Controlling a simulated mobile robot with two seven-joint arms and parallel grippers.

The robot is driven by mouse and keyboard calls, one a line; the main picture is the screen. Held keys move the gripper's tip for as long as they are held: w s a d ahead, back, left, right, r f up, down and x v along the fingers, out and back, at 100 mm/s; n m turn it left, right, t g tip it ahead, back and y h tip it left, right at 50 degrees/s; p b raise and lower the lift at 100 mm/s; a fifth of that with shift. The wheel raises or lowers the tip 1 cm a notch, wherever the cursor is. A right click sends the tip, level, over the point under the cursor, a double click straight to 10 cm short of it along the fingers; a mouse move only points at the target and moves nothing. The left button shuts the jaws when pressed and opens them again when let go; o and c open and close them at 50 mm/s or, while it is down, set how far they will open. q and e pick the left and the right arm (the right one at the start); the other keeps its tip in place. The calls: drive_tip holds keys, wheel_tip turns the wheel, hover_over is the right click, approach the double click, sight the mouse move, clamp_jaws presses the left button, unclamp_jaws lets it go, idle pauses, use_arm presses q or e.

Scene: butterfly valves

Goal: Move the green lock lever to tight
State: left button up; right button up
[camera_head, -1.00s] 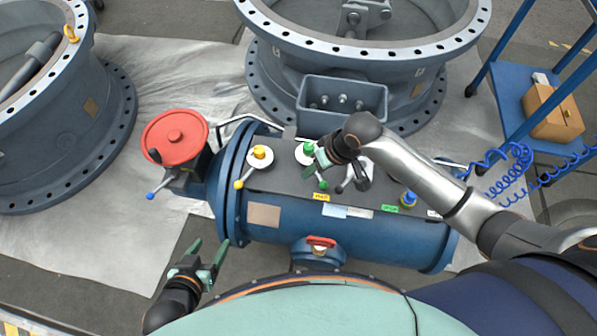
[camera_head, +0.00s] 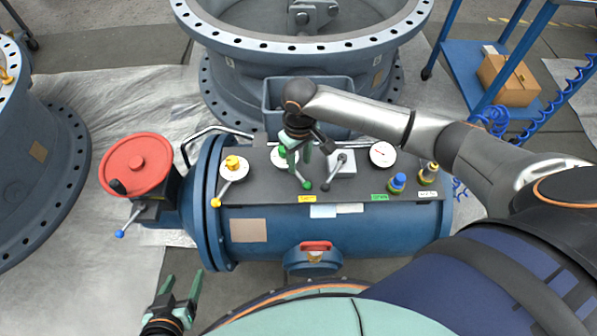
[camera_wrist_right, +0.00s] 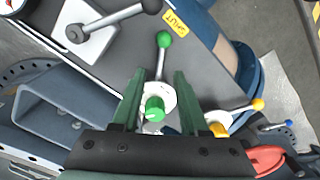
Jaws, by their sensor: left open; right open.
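The green lock lever has a green hub (camera_wrist_right: 154,108) on a white round plate and a thin arm ending in a green ball (camera_wrist_right: 163,40). In the head view its ball (camera_head: 307,185) points toward the front edge of the dark panel, near a yellow label (camera_head: 307,198); the hub is partly covered by my gripper. My right gripper (camera_head: 300,163) is open above the lever. In the wrist view its two green fingers (camera_wrist_right: 160,78) stand on either side of the hub, apart from it. My left gripper (camera_head: 182,281) is open and empty at the lower left, away from the panel.
A yellow lever (camera_head: 232,165) stands left of the green one. A grey lever (camera_head: 341,160) on a white plate, a gauge (camera_head: 382,154) and a blue knob (camera_head: 397,183) stand to the right. A red handwheel (camera_head: 136,164) is at the left end, and a large flange (camera_head: 300,40) lies behind.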

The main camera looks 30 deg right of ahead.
sight(299, 175)
drive_tip(key=shift+f+b, duration=0.5)
drive_tip(key=shift+f, duration=1.85)
clamp_jaws()
